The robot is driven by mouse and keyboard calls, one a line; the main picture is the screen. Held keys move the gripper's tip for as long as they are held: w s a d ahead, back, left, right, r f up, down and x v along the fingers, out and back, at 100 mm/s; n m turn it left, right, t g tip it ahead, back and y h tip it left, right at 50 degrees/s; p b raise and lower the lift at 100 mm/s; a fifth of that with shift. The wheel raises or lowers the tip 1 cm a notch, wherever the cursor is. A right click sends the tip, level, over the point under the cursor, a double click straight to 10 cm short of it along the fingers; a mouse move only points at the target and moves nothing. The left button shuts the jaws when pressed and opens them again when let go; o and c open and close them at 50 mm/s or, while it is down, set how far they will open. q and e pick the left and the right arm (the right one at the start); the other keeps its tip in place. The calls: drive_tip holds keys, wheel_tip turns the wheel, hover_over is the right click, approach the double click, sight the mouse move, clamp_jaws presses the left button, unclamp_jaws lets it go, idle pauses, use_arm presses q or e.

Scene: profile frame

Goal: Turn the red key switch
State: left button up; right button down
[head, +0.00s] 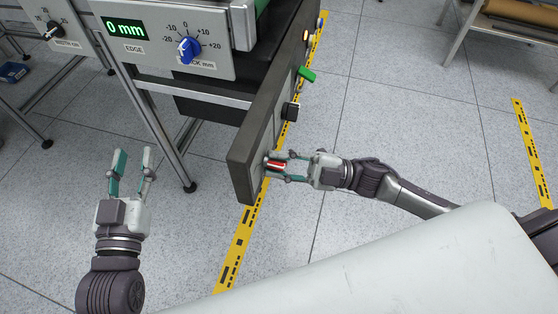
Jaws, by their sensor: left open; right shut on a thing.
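The red key switch (276,166) sits near the lower front end of a long dark panel (243,163). My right gripper (277,166) comes in from the right and is shut on the switch, with one finger above it and one below it in the picture. The fingers hide part of the switch. My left gripper (132,160) is at the left, open and empty, fingers pointing up in the picture, over the floor and apart from the panel.
The panel also carries a black switch (290,111), a green lever (306,74) and lit buttons further up. A machine front (165,38) shows "0 mm" and a blue knob (190,49). Metal legs (160,140) stand below it. Yellow tape (236,250) marks the open floor.

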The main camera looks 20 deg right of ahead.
idle(0.3)
drive_tip(key=c, duration=1.1)
unclamp_jaws()
drive_tip(key=shift+c, duration=0.2)
drive_tip(key=v, duration=1.2)
